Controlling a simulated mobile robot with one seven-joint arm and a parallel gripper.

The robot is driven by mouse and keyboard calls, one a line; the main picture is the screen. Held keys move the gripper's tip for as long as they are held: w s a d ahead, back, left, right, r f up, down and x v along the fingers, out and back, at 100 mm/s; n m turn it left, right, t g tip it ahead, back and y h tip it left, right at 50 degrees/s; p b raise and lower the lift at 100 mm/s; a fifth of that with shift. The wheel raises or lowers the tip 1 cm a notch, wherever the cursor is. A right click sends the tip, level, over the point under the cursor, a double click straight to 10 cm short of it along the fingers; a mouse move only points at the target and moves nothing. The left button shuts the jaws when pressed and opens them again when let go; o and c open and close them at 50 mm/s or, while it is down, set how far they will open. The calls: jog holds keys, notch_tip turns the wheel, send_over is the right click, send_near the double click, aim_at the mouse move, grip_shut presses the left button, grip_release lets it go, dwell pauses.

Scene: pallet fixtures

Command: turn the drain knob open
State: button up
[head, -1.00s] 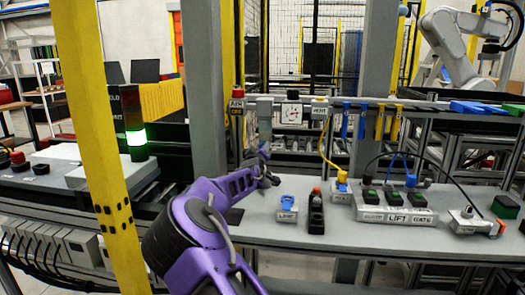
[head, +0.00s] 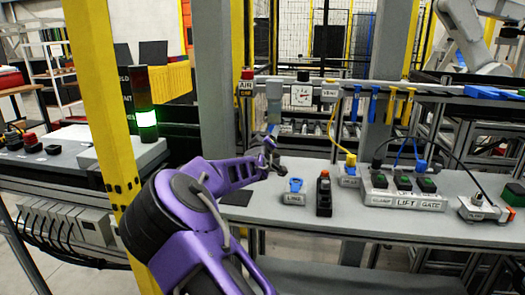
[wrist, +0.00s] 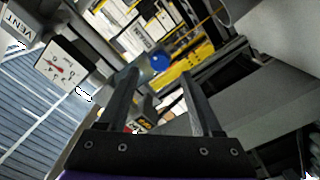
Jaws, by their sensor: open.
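A round blue piece (wrist: 160,59) shows between and beyond the finger tips in the wrist view, on the underside of a grey cylinder (wrist: 150,80). It looks like the drain knob, but I can read no drain label. In the head view the grey air unit (head: 274,92) hangs on the rail left of the gauge (head: 300,95); its knob is too small to tell there. My gripper (wrist: 158,76) is open and empty, its fingers apart and pointing towards the blue piece. In the head view my gripper (head: 271,148) is just below the air unit, above the bench's back-left part.
The bench (head: 340,220) carries a blue-handled switch (head: 294,190), a black switch (head: 324,195) and a LIFT/GATE button box (head: 404,192). The bench's front strip is clear.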

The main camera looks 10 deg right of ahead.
jog(key=v, duration=1.2)
jog(key=shift+s+p, duration=0.25)
jog(key=shift+p, duration=0.05)
jog(key=shift+a+r, duration=0.1)
